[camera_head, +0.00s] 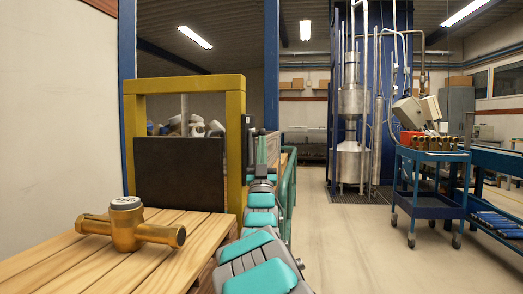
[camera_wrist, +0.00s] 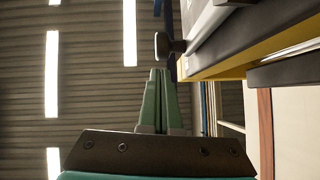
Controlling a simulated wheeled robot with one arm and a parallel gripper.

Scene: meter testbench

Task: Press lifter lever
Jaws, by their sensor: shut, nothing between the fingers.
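The lifter is a yellow frame (camera_head: 184,84) with a dark panel (camera_head: 180,175) at the left in the head view. In the wrist view, a black knob on a short stem, which looks like the lifter lever (camera_wrist: 163,46), sticks out from the side of the yellow frame (camera_wrist: 250,62). My gripper (camera_wrist: 160,72) is shut and empty, its green fingers together. The fingertips lie just below the knob in the picture; I cannot tell whether they touch it. In the head view my arm reaches along the frame's right side, and the lever is not clear there.
A brass meter (camera_head: 127,222) lies on a wooden slatted table (camera_head: 105,265) in front of the frame. Pale and blue items (camera_head: 190,126) show behind the panel. A blue cart (camera_head: 428,209) stands at the right. The floor (camera_head: 345,235) between is clear.

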